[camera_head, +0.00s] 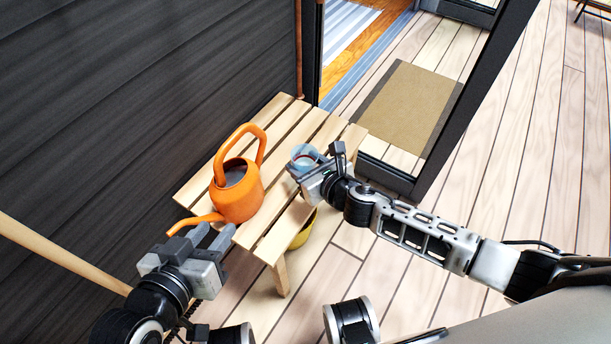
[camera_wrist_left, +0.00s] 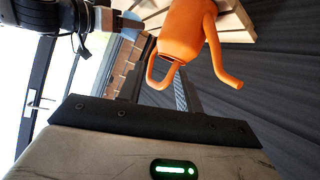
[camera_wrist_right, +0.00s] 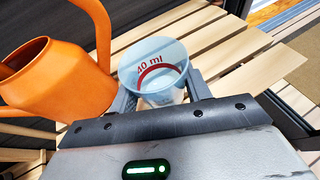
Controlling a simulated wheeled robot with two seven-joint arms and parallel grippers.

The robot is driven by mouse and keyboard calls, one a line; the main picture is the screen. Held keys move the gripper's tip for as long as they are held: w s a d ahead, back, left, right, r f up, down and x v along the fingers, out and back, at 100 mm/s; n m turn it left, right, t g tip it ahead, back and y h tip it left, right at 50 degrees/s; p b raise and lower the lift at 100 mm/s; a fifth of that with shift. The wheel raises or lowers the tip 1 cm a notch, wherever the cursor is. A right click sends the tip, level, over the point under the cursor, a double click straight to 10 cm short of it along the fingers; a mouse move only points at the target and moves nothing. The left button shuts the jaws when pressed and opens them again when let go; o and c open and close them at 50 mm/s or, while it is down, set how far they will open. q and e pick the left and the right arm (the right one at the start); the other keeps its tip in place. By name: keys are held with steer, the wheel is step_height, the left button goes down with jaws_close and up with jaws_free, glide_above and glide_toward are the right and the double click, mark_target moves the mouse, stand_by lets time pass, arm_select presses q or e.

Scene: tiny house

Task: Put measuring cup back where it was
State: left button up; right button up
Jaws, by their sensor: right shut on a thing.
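A clear measuring cup (camera_head: 304,156) with red markings is at the right part of the slatted wooden bench (camera_head: 318,128). My right gripper (camera_head: 299,170) is shut on it, with one finger on each side in the right wrist view (camera_wrist_right: 165,92). The cup is upright; I cannot tell whether its base touches the slats. My left gripper (camera_head: 211,236) is open and empty at the bench's near left edge, close to the spout of the orange watering can (camera_head: 239,195).
The watering can stands on the bench left of the cup. A yellow pot (camera_head: 302,232) is partly hidden under the bench. A dark wall (camera_head: 150,100) runs behind, with a wooden pole (camera_head: 60,253) at left. A doormat (camera_head: 408,110) lies beyond the bench.

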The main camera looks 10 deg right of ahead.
steer(key=shift+w+f, duration=0.2)
steer(key=shift+f, duration=0.05)
steer(key=f+b, duration=0.3)
steer(key=shift+w+d+f, duration=0.1)
steer(key=shift+w+f, duration=0.15)
steer(key=shift+f, duration=0.1)
steer(key=shift+r, duration=0.1)
steer(key=shift+f, duration=0.25)
steer(key=o, duration=1)
steer(key=shift+r, duration=0.1)
arm_select(q)
steer(key=shift+d+r+t+h, duration=0.25)
steer(key=shift+r+t, duration=0.1)
steer(key=shift+r, duration=0.25)
steer(key=shift+d+r+t+h, duration=0.25)
steer(key=shift+r+t, duration=0.1)
steer(key=shift+r, duration=0.25)
